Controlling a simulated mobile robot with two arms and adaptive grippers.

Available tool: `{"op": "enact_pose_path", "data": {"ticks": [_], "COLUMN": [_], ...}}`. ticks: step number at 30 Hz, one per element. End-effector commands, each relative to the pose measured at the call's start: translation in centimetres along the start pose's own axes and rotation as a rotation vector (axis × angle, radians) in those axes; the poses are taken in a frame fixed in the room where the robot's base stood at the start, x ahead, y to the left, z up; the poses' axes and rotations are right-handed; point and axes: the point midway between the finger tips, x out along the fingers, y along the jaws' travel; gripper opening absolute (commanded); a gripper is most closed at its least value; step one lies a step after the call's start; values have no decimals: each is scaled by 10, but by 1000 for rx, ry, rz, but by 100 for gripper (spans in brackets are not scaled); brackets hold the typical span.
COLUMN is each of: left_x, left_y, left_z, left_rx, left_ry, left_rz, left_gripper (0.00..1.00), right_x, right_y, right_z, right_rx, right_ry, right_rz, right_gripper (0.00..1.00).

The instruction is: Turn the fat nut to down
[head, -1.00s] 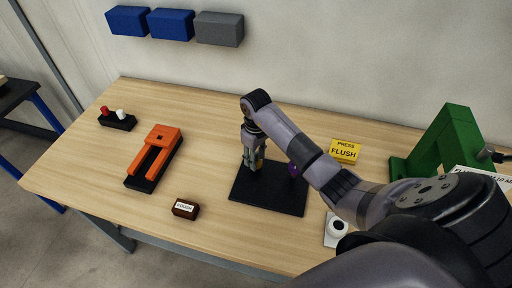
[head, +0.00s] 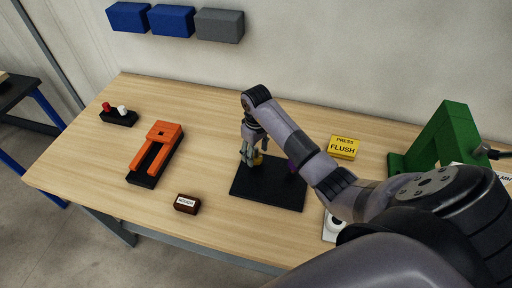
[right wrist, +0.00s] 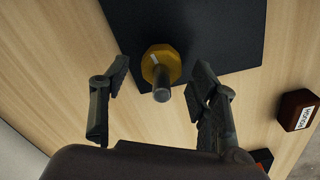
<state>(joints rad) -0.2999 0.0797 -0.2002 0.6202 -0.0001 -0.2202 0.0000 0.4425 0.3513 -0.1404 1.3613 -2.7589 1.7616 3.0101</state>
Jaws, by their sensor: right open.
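A yellow many-sided nut (right wrist: 150,73) with a pale line on its face sits around a grey bolt (right wrist: 162,94) over a black plate (right wrist: 225,30). In the head view, the yellow nut (head: 258,160) shows partly behind my right gripper (head: 252,152). A purple piece (head: 291,166) on the same plate (head: 268,193) is mostly hidden by my right arm, so I cannot compare the sizes. In the right wrist view, my right gripper (right wrist: 161,72) is open, with one finger on each side of the yellow nut and gaps between. My left gripper is not in view.
A brown labelled block (head: 187,204) lies left of the plate. An orange-and-black fixture (head: 157,152) and a switch box (head: 119,117) stand further left. A yellow "PRESS FLUSH" block (head: 343,147) and a green frame (head: 441,140) are to the right.

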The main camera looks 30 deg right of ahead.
Motion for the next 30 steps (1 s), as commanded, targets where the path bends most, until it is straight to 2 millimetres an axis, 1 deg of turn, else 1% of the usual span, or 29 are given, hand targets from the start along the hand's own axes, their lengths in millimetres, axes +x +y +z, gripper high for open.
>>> {"op": "enact_pose_path", "data": {"ticks": [8,11,18,21,25,30], "left_x": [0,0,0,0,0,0], "left_y": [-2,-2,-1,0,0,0], "left_z": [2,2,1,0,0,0], "left_rx": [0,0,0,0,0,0], "left_ry": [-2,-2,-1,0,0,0], "left_rz": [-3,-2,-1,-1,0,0], "left_gripper": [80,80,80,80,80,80], "right_x": [0,-9,-50,-62,-72,-74], "right_y": [-1,-1,0,0,0,0], "right_z": [1,0,0,0,0,0], "right_rx": [-1,-1,-1,-1,-1,0], "right_ry": [-4,-1,0,-1,-1,-3], "right_rz": [-2,-2,-1,-1,-1,-2], "right_gripper": [56,56,56,56,56,56]}}
